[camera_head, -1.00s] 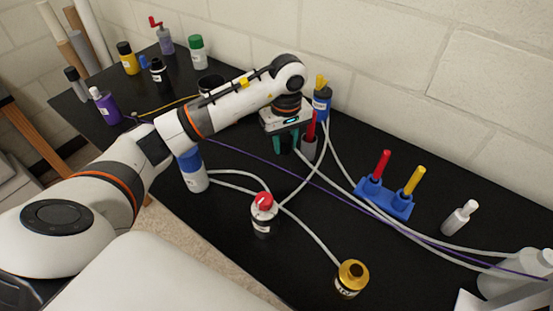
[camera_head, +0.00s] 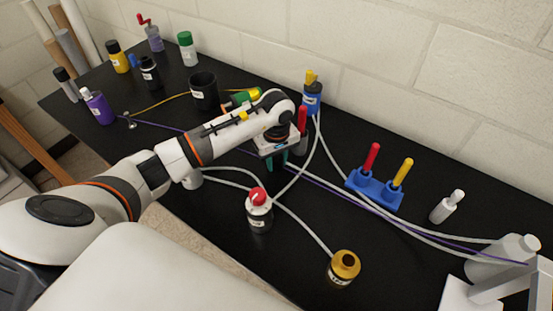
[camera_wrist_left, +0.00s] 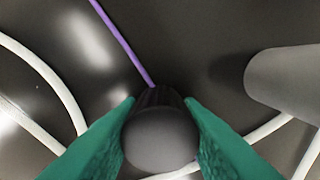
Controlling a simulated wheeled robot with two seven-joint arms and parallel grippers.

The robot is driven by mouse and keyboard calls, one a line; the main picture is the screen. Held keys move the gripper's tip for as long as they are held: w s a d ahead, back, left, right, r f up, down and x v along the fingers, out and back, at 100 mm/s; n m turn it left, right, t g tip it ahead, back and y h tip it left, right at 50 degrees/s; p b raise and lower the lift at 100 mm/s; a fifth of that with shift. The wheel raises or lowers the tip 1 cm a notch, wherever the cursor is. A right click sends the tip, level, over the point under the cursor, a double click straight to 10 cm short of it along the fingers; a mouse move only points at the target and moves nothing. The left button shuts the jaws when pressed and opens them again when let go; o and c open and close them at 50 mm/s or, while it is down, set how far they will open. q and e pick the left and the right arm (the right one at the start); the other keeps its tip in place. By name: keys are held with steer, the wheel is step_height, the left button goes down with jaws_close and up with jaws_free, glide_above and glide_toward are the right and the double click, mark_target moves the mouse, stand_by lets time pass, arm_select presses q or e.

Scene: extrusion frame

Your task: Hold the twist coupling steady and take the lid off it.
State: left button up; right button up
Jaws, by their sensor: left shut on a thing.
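My left gripper (camera_head: 276,166) points down over the black table near its middle. In the left wrist view its green fingers (camera_wrist_left: 160,135) are shut on a dark rounded piece (camera_wrist_left: 161,140) with a ridged edge. This piece may be the twist coupling; its lower part and any separate lid are hidden. In the head view I cannot make it out under the gripper. The purple cable (camera_wrist_left: 122,42) runs to or behind its far edge; I cannot tell which. My right gripper is not in view.
A grey tube (camera_wrist_left: 288,78) is close to the right finger. White hoses (camera_head: 309,228) cross the table. A red-capped bottle (camera_head: 260,216), a gold-lidded jar (camera_head: 343,268) and a blue block (camera_head: 374,188) with red and yellow handles stand nearby. A brick wall (camera_head: 430,70) is behind.

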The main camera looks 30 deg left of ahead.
arm_select(q)
steer(key=o, duration=1.1)
steer(key=shift+c, duration=0.2)
